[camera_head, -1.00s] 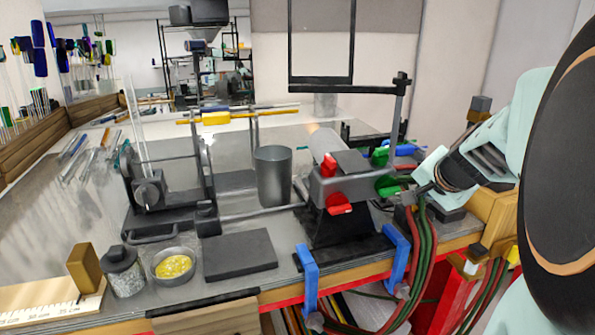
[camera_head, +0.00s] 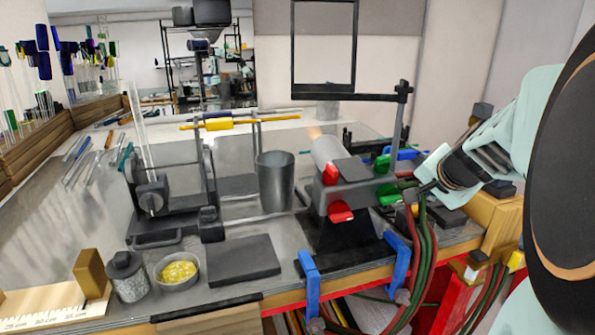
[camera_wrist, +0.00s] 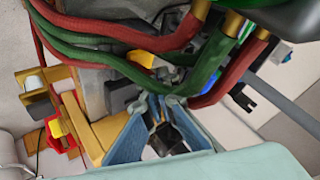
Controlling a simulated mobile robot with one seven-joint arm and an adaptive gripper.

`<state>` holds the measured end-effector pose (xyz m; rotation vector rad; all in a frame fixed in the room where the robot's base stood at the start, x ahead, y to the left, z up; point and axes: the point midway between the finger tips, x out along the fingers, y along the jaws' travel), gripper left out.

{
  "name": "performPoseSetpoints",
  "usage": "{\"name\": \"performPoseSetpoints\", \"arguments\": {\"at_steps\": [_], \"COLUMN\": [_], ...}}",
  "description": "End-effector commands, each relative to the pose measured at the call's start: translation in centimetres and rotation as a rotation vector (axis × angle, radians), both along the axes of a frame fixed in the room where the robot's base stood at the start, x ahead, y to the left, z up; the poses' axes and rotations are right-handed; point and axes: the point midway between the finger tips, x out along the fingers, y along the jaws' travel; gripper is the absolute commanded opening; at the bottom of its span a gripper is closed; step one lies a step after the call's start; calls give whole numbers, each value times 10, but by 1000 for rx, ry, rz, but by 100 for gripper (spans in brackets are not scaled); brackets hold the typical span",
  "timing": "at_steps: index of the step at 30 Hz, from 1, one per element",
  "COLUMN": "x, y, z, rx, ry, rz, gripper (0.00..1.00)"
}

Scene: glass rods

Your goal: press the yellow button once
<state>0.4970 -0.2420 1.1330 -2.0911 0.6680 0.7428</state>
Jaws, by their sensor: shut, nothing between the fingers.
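A small yellow cap (camera_head: 515,257) that looks like the yellow button sits on red equipment at the right front, partly cut off by my arm. A yellow cap (camera_wrist: 57,128) on a red housing shows at the left of the wrist view; I take it for the same one. My gripper (camera_head: 416,187) is shut and empty beside the burner's green knob and the hoses, up and left of the cap. In the wrist view the dark fingers (camera_wrist: 166,128) show between blue-grey parts, apart from the yellow cap. Whether the fingertips touch a hose is unclear.
Red and green hoses (camera_head: 425,255) hang below my gripper. The burner (camera_head: 345,190) has red and green knobs, with blue clamps (camera_head: 310,280) in front. A wooden block (camera_head: 497,215) stands behind the yellow cap. A metal cup (camera_head: 275,182) and dark pad (camera_head: 233,262) lie left.

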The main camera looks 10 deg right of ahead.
Motion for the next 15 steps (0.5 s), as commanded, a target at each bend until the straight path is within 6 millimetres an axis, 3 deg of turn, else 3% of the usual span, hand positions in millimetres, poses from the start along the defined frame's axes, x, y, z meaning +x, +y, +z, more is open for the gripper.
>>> {"name": "performPoseSetpoints", "arguments": {"at_steps": [9, 15], "x": [0, 0], "y": [0, 0], "z": [35, 49], "rx": [-2, 0], "ry": [-2, -1], "rz": [0, -1], "gripper": [0, 0]}}
